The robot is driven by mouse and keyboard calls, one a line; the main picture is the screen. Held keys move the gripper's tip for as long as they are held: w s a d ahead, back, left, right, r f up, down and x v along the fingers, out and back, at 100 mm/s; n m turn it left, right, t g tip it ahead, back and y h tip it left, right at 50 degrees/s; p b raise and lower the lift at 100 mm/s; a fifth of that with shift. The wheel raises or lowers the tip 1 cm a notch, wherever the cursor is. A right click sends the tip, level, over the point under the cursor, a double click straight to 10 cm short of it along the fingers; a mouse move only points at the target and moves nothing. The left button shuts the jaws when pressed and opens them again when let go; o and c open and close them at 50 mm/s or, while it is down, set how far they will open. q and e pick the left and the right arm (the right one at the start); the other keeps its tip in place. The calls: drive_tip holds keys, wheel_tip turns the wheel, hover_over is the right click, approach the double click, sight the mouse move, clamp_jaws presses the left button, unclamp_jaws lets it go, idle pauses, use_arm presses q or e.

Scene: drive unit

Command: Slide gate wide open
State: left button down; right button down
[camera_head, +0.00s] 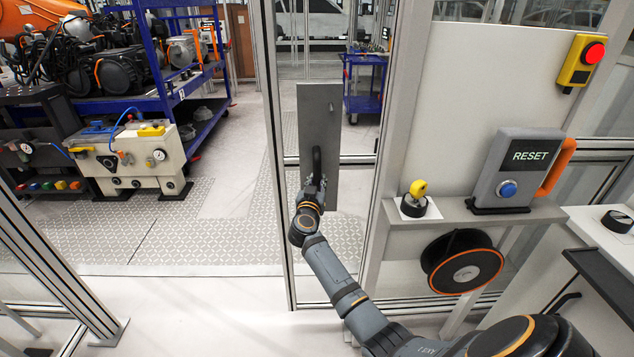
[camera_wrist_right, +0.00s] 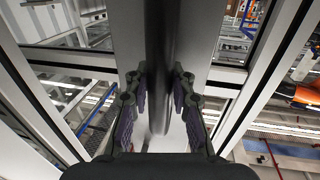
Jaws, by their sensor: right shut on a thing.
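The gate (camera_head: 273,130) is a tall metal-framed panel in the middle of the head view. A wide gap opens to the left of its frame. A grey plate (camera_head: 319,115) on the gate carries a dark upright handle (camera_head: 317,160). My right gripper (camera_head: 314,183) is at the handle's lower part, shut on it. In the right wrist view, the fingers (camera_wrist_right: 160,98) stand on either side of the dark handle bar (camera_wrist_right: 163,55); the exact contact is hard to see. My left gripper is not in view.
A post (camera_head: 399,120) stands right of the gate. Beyond it are a RESET box (camera_head: 522,170), a yellow key switch (camera_head: 416,196), a red button (camera_head: 594,53) and a cable reel (camera_head: 462,262). Patterned floor (camera_head: 190,230) lies clear in the gap; a machine (camera_head: 128,158) and blue rack (camera_head: 172,95) stand behind.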

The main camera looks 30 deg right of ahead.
drive_tip(key=s+d+p, duration=0.1)
drive_tip(key=p, duration=0.1)
drive_tip(key=d+r+p, duration=0.1)
drive_tip(key=p, duration=0.2)
drive_tip(key=shift+s+d, duration=0.4)
drive_tip(key=s+d+p, duration=0.1)
drive_tip(key=d, duration=0.1)
drive_tip(key=s+d+p, duration=0.1)
drive_tip(key=d+p, duration=0.1)
drive_tip(key=s+d+f+p, duration=0.1)
drive_tip(key=s+d+p, duration=0.1)
drive_tip(key=shift+d, duration=0.3)
drive_tip(key=shift+f, duration=0.1)
drive_tip(key=shift+a+f, duration=0.1)
drive_tip(key=c, duration=1.5)
unclamp_jaws()
drive_tip(key=shift+c, duration=0.2)
drive_tip(key=o, duration=0.4)
drive_tip(key=shift+s, duration=0.25)
drive_tip(key=shift+w, duration=0.1)
